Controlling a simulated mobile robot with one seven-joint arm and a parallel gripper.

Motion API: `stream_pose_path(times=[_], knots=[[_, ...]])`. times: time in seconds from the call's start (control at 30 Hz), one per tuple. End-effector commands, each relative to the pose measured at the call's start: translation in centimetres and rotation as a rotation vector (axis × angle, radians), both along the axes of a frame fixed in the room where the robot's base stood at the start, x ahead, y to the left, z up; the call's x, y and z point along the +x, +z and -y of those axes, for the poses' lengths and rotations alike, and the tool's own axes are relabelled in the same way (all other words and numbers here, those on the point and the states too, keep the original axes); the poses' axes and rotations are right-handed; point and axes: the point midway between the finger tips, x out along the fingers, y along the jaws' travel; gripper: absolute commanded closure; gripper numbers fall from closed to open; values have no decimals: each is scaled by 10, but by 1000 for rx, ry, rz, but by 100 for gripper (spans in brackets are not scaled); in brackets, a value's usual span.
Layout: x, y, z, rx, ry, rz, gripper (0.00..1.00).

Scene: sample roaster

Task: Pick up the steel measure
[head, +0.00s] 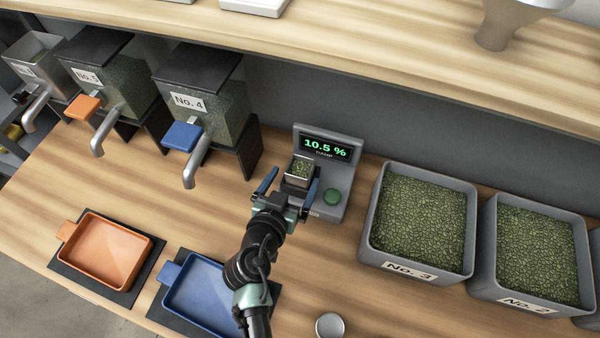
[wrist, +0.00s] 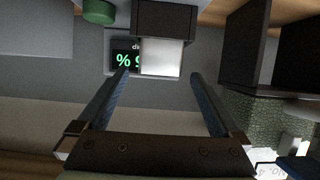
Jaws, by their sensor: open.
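A small square steel measure (head: 299,171) with green beans in it sits on the grey moisture meter (head: 339,178), in front of its display. In the wrist view a bright steel face (wrist: 167,58), apparently the measure, shows beyond my fingertips, beside the green digits. My gripper (head: 293,180) is open, with one blue finger on each side of the measure in the head view. In the wrist view my gripper (wrist: 160,75) has nothing between its fingers, and the steel face lies ahead of the gap. Whether a finger touches it I cannot tell.
Bean bins No. 3 (head: 370,240) and No. 2 (head: 488,272) stand to the right. Dispensers No. 4 (head: 235,105) and No. 5 (head: 135,80) stand left. An orange tray (head: 88,272) and a blue tray (head: 178,298) lie at front. A shelf (head: 400,62) runs above the counter.

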Motion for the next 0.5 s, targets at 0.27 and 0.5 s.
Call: stream_pose_path(times=[0.27,0.5], knots=[[25,-7,9,-2,-1,-1,0],[43,-17,15,0,-1,0,0]])
